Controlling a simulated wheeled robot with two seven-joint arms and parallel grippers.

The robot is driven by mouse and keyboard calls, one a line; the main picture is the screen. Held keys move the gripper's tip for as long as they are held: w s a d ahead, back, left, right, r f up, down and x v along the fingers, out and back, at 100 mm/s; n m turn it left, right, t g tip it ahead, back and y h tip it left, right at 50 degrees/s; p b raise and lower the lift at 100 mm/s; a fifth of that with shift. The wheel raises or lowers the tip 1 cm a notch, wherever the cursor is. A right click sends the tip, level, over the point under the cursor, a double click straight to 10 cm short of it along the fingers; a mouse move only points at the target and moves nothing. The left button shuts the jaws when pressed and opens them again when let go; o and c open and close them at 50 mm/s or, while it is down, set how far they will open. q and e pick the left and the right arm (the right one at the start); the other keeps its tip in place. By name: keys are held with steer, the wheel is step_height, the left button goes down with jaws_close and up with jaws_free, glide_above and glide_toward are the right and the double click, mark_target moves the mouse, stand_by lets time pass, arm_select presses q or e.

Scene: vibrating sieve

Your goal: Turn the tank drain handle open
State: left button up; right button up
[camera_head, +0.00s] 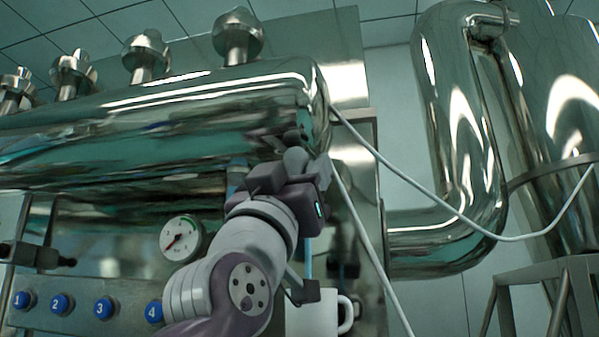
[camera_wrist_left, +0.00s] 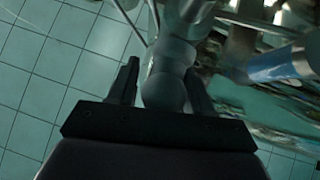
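My left gripper (camera_head: 290,152) is raised against the lower right end of the big shiny horizontal tank (camera_head: 150,115). In the left wrist view its two dark fingers (camera_wrist_left: 161,68) stand apart, one on each side of a grey rounded part (camera_wrist_left: 166,88). This part looks like the drain handle; a grey piece of it shows by the fingers in the head view (camera_head: 295,157). A small gap shows at the left finger; the right finger is close, and I cannot tell whether it touches. The handle's full shape and angle are hidden. My right gripper is in neither view.
A pressure gauge (camera_head: 181,239) and blue numbered buttons (camera_head: 104,308) are on the panel at lower left. A white mug (camera_head: 313,318) stands below my gripper. White cables (camera_head: 440,205) hang at right, before a thick shiny pipe (camera_head: 450,110). A blue-banded pipe (camera_wrist_left: 278,66) is right of the fingers.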

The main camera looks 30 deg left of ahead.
arm_select(q)
steer(key=b+v, duration=1)
steer(key=v, duration=0.2)
steer(key=shift+s+f+b, duration=0.25)
steer(key=shift+b, duration=0.05)
